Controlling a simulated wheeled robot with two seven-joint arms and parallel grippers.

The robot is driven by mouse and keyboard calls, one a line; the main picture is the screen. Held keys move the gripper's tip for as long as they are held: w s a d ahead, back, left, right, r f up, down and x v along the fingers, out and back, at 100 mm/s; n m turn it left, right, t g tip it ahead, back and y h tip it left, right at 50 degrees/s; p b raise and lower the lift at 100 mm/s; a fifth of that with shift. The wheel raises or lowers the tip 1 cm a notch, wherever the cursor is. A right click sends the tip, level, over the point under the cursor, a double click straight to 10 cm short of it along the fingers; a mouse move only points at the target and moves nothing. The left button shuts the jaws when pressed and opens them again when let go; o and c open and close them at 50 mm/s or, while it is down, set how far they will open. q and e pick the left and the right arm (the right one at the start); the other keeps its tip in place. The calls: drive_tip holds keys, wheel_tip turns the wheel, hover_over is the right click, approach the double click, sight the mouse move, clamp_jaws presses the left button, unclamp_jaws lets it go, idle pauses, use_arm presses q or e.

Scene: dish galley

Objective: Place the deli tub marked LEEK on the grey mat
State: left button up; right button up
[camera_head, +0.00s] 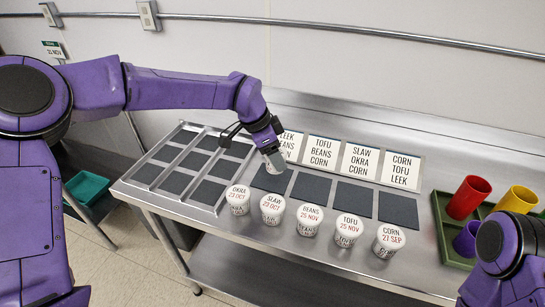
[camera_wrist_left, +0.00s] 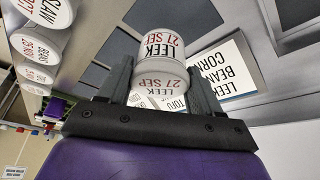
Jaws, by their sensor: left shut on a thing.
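My left gripper (camera_head: 273,157) is shut on the white deli tub marked LEEK, 21 SEP, which shows clearly between the fingers in the left wrist view (camera_wrist_left: 160,48). In the head view the tub (camera_head: 275,163) is small and mostly covered by the gripper. It is over the back part of the leftmost dark grey mat (camera_head: 266,182), in front of the card reading LEEK, BEANS, CORN (camera_head: 289,143). I cannot tell whether the tub touches the mat. My right gripper is out of view.
A row of tubs stands along the front: OKRA (camera_head: 238,198), SLAW (camera_head: 272,209), BEANS (camera_head: 309,219), TOFU (camera_head: 348,229) and CORN (camera_head: 389,240). Other bare mats (camera_head: 354,197) lie to the right. A divided metal rack (camera_head: 158,166) is left; a green tray with cups (camera_head: 447,228) is right.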

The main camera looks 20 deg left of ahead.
use_arm(q)
drive_tip(key=f, duration=0.1)
drive_tip(key=a+f+p, duration=0.1)
drive_tip(key=f, duration=0.1)
drive_tip(key=shift+w+f, duration=0.2)
drive_tip(key=shift+f, duration=0.55)
drive_tip(key=o, duration=1.1)
drive_tip(key=shift+r, duration=0.1)
drive_tip(key=b+v, duration=0.2)
drive_tip(key=v, duration=1)
